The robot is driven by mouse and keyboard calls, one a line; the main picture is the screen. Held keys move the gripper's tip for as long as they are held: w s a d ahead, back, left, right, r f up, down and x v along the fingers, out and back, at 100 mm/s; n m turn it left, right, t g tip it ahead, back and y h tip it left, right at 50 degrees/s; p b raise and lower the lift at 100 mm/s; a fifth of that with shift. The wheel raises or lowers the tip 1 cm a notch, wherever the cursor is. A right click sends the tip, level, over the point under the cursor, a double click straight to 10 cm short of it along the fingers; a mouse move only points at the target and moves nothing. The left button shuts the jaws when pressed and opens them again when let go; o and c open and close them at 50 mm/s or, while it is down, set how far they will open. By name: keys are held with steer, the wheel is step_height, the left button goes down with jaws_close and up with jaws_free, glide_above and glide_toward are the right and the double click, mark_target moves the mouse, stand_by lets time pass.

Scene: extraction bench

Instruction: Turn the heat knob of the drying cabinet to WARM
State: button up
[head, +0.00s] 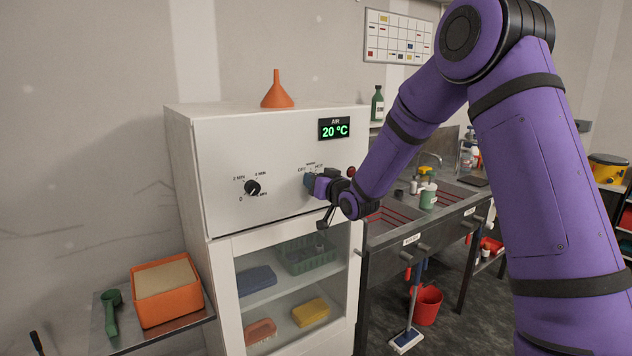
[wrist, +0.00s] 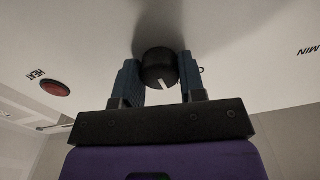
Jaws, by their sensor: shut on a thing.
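The drying cabinet (head: 262,137) is white, with a control panel above a glazed door. Its heat knob (wrist: 157,66) is black with a white pointer line and sits between my gripper's two blue fingers in the wrist view. The pointer slants toward the lower edge of that picture. The heat lamp (wrist: 55,88) is dull red. The air display (head: 334,129) reads 20 °C.
A timer knob (head: 252,187) is left of my gripper on the panel. An orange funnel (head: 277,91) stands on the cabinet. An orange tub (head: 167,291) and green scoop (head: 111,311) are on a side shelf at left. A sink bench (head: 440,215) stands at right.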

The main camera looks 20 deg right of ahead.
stand_by(0.4)
steer(key=o, duration=0.9)
steer(key=v, duration=1)
steer(key=shift+s+d, duration=0.15)
steer(key=shift+s, duration=0.25)
